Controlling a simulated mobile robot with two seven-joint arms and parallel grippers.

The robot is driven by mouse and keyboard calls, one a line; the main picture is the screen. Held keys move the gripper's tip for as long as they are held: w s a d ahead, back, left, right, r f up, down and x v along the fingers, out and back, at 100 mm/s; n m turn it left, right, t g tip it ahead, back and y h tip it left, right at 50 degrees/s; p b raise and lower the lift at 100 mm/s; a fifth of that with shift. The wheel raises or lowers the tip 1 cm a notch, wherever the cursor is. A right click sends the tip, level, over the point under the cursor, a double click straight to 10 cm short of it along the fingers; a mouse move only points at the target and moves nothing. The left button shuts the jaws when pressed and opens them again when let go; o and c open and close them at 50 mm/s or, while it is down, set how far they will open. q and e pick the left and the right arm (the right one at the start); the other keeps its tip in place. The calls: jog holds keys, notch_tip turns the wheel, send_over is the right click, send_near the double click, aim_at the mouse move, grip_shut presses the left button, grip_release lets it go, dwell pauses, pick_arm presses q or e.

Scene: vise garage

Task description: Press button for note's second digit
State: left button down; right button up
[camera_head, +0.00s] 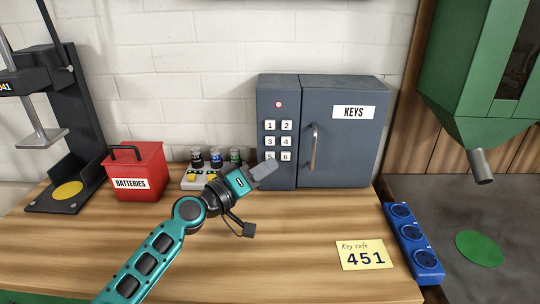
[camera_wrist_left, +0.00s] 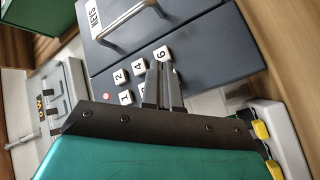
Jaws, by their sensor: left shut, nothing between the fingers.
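The grey key safe (camera_head: 343,140) stands at the back of the bench with a keypad (camera_head: 278,141) of white buttons numbered 1 to 6. The yellow note (camera_head: 365,256) on the bench reads "Key safe 451", so its second digit is 5. Button 5 (camera_head: 270,156) is in the bottom row, left of button 6 (camera_head: 286,156). My left gripper (camera_head: 270,165) is shut and empty, its tips at the keypad's bottom row. In the wrist view its fingertips (camera_wrist_left: 163,64) hide button 5 beside button 6 (camera_wrist_left: 162,54); contact cannot be told. My right gripper is not in view.
A red battery box (camera_head: 140,170) and a grey box with coloured knobs (camera_head: 205,181) stand left of the safe. A blue socket strip (camera_head: 414,245) lies at the bench's right edge. A green machine (camera_head: 490,75) hangs at the right. The front bench is mostly clear.

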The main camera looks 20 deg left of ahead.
pick_arm(q)
jog(key=s, duration=0.2)
jog(key=s+d+p, duration=0.1)
jog(key=s, duration=0.1)
jog(key=shift+s+d, duration=0.2)
jog(key=shift+s, duration=0.2)
dwell(0.7)
